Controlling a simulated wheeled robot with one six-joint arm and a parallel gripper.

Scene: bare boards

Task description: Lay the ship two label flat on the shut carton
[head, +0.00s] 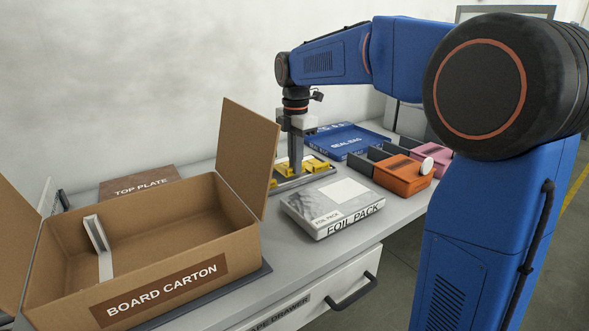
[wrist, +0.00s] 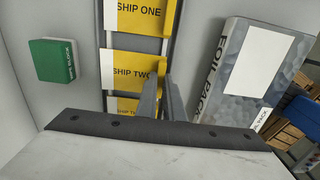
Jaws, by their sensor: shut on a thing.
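The ship two label (wrist: 132,70) is a yellow and white card in the rack (head: 290,183), between the ship one label (wrist: 135,15) and a third, partly hidden label (wrist: 122,104). My gripper (wrist: 163,82) is shut on the ship two label at its right end; it also shows in the head view (head: 295,170), pointing down over the rack. The fingers hide part of the label. The board carton (head: 160,283) stands open at the left with flaps raised. Inside it a pale upright piece (head: 98,240) leans near the left wall.
A foil pack (head: 330,212) lies between carton and table edge, beside the rack. Behind stand a blue seal bag tray (head: 345,140), an orange bin (head: 402,178) and a pink bin (head: 432,155). A green block (wrist: 52,60) sits left of the rack. A top plate (head: 140,182) lies behind the carton.

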